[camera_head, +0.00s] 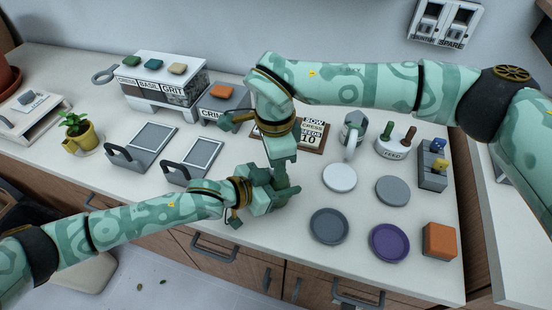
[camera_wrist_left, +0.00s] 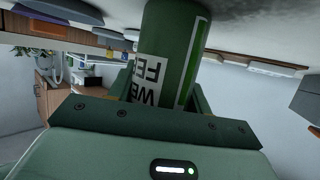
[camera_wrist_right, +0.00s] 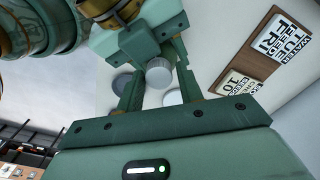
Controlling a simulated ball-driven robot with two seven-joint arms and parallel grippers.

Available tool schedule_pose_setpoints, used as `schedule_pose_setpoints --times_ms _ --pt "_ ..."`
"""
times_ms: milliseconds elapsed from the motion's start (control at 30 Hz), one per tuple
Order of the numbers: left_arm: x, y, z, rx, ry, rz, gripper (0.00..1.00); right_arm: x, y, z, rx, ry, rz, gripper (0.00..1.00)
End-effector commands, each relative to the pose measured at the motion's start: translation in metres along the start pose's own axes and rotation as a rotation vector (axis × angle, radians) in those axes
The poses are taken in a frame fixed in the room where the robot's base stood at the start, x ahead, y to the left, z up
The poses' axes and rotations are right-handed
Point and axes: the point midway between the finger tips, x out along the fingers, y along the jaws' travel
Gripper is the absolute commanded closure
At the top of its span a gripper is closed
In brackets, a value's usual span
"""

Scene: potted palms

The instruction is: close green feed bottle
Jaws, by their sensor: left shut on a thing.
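The green feed bottle (camera_wrist_left: 175,45) fills the middle of the left wrist view, with a white label and a light green stripe. My left gripper (camera_wrist_left: 160,95) is shut around it. In the head view the bottle (camera_head: 284,187) is mostly hidden by my grippers, above the counter. My right gripper (camera_head: 282,160) points down just above the bottle. In the right wrist view its fingers (camera_wrist_right: 155,85) stand apart. A pale, ribbed round piece (camera_wrist_right: 158,72) shows between them; I cannot tell whether it is the cap or whether they touch it.
A white dish (camera_head: 340,178), grey dishes (camera_head: 392,191) and a purple dish (camera_head: 389,243) lie right of the grippers. Behind are a grey watering can (camera_head: 354,128) and the FEED holder (camera_head: 395,150). Two grey trays (camera_head: 193,160) lie left. The front counter edge is close.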

Motion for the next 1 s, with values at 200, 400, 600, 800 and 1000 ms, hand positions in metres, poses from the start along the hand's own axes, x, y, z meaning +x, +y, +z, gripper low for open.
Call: schedule_pose_setpoints --times_ms 200,400,600,800,1000 --pt "0.000 0.000 -0.001 0.000 0.001 0.000 1.00 0.000 0.000 0.000 -0.001 0.000 0.001 0.52" --pt "0.000 -0.001 -0.001 0.000 0.001 -0.001 1.00 -0.010 -0.001 0.000 -0.001 0.001 -0.001 0.52" --pt "0.000 -0.001 -0.001 0.000 0.001 -0.001 1.00 -0.036 -0.001 0.000 -0.001 0.001 -0.002 0.52" --pt "0.000 -0.001 -0.001 0.000 0.001 -0.001 1.00 -0.045 0.000 0.000 -0.001 0.001 0.001 0.52" --pt "0.000 -0.001 0.000 -0.001 0.001 -0.001 1.00 -0.045 0.000 0.000 -0.002 0.001 0.002 0.55"
